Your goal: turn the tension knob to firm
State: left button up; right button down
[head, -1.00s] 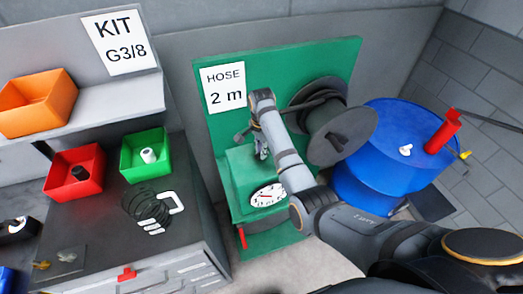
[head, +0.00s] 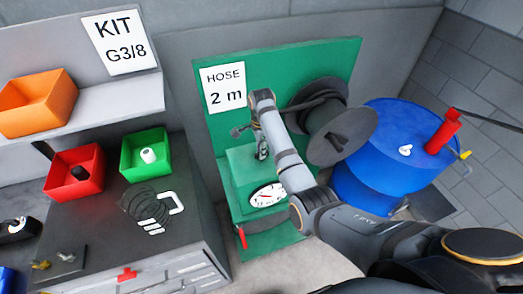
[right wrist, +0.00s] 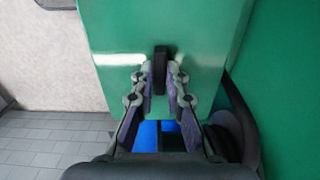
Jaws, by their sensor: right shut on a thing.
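The tension knob (right wrist: 160,65) is a narrow black bar on a green face in the right wrist view. It stands upright there, between the tips of my right gripper (right wrist: 160,85), which is shut on it. In the head view my right gripper (head: 262,148) is small at the green stand (head: 240,170), partly hidden by my arm, and the knob cannot be made out. A round white dial (head: 267,195) with a red needle sits on the stand's front. No firm mark is readable. My left gripper is not in view.
A hose reel (head: 345,135) stands right of my right arm, by a blue drum (head: 385,165) with a red cylinder (head: 443,132). At left, a bench holds a red bin (head: 75,190), a green bin (head: 130,160) and a dark coil (head: 140,205). A shelf holds an orange bin (head: 35,105).

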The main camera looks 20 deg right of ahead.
jog(key=c, duration=1.4)
grip_release()
jog(key=shift+o, duration=0.2)
